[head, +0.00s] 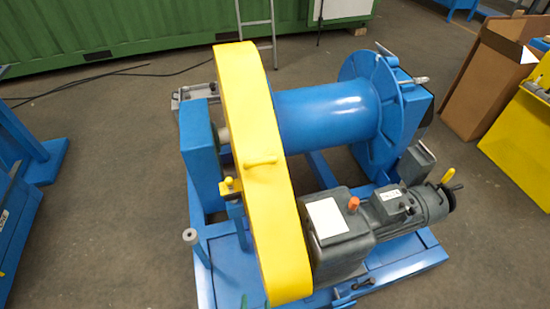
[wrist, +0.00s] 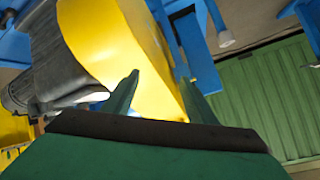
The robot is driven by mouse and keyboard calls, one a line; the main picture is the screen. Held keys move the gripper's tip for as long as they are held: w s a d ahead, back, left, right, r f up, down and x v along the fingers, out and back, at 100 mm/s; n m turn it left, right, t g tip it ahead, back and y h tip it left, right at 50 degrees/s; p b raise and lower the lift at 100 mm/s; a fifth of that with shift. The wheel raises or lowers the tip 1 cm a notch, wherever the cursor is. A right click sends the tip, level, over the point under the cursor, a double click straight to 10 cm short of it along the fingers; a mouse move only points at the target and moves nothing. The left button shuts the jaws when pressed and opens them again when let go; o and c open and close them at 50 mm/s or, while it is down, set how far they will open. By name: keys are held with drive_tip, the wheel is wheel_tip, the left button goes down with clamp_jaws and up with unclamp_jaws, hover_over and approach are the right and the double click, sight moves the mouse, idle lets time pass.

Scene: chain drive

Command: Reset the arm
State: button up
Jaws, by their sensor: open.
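My gripper (wrist: 159,80) shows in the wrist view with its two green fingers apart and nothing held between them. The yellow chain guard (wrist: 118,40) fills the view behind and between the fingers. Whether a finger touches the guard I cannot tell. In the head view the yellow chain guard (head: 255,165) stands upright on the blue winch frame (head: 230,262), with its cover closed and a small handle on its side. The blue drum (head: 325,113) is to its right. My gripper is not clearly seen in the head view.
The grey motor and gearbox (head: 345,240) sit at the front right of the frame. A cardboard box (head: 480,90) and a yellow bin (head: 525,135) stand at the right. A green container (head: 110,30) is behind, with cables on the floor. Left floor is partly clear.

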drive_tip(key=s+d+r+n+t, duration=0.2)
drive_tip(key=s+r, duration=0.3)
drive_tip(key=r, duration=0.4)
drive_tip(key=s+d+r+n+t+h, duration=0.1)
drive_tip(key=s+d+r, duration=0.3)
drive_tip(key=r, duration=0.5)
drive_tip(key=shift+s+r+n+t+h, duration=0.15)
drive_tip(key=shift+s+n+t+h, duration=0.3)
drive_tip(key=shift+s, duration=0.65)
drive_tip(key=c, duration=0.5)
drive_tip(key=shift+w, duration=0.1)
drive_tip(key=shift+c, duration=0.2)
